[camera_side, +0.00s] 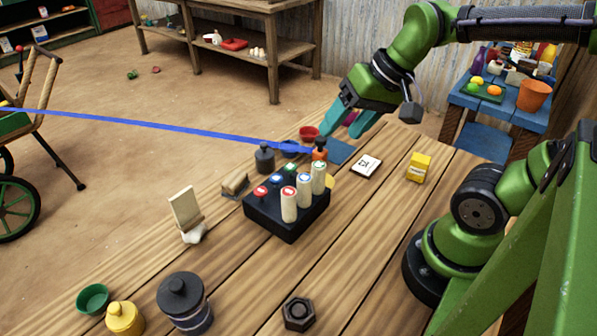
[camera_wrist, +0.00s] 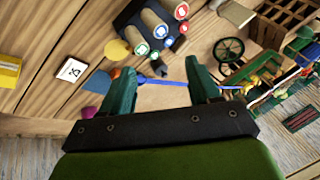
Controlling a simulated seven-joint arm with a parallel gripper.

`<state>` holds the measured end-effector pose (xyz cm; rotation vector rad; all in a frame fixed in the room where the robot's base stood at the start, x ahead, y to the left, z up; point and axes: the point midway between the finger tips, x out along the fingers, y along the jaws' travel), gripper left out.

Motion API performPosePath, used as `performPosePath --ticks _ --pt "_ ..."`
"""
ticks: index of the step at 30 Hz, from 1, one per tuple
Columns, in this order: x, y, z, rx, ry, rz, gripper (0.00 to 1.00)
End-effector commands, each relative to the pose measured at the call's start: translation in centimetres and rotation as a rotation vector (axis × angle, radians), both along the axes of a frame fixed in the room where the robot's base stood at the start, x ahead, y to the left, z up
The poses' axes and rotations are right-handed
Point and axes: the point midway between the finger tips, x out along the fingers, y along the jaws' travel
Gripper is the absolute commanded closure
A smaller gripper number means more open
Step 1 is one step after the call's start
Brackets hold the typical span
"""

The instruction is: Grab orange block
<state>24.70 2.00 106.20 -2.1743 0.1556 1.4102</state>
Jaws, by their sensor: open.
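A small orange block (camera_side: 320,155) with a dark knob on top stands on the wooden table, behind the black box of cylinders. A bit of orange (camera_wrist: 116,73) shows beside the left finger in the wrist view, and I cannot tell for sure that it is the same block. My gripper (camera_side: 340,136) has teal fingers that are spread apart. It hangs above and slightly right of the orange block, pointing down and left. In the wrist view my gripper (camera_wrist: 160,68) has nothing between its fingers that I can see held.
A black box (camera_side: 288,222) with several pale cylinders stands in front of the block. A dark weight (camera_side: 265,158) is to its left. A white card (camera_side: 366,166) and a yellow box (camera_side: 419,167) lie to the right. A blue strip (camera_side: 150,124) runs in from the left.

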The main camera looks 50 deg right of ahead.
Motion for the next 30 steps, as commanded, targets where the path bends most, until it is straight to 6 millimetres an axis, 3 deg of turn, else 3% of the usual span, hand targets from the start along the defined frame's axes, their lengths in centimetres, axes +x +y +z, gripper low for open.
performPosePath --ticks 6,15,22,30 --pt "2.6 -3.8 -2.9 0.255 0.35 -0.208 0.39" --pt "5.8 -10.7 -6.9 0.751 0.676 -0.481 0.39" --pt "7.0 -18.4 -11.3 1.219 0.782 -0.679 0.39" --pt "5.6 -26.8 -17.0 1.709 0.748 -0.843 0.39"
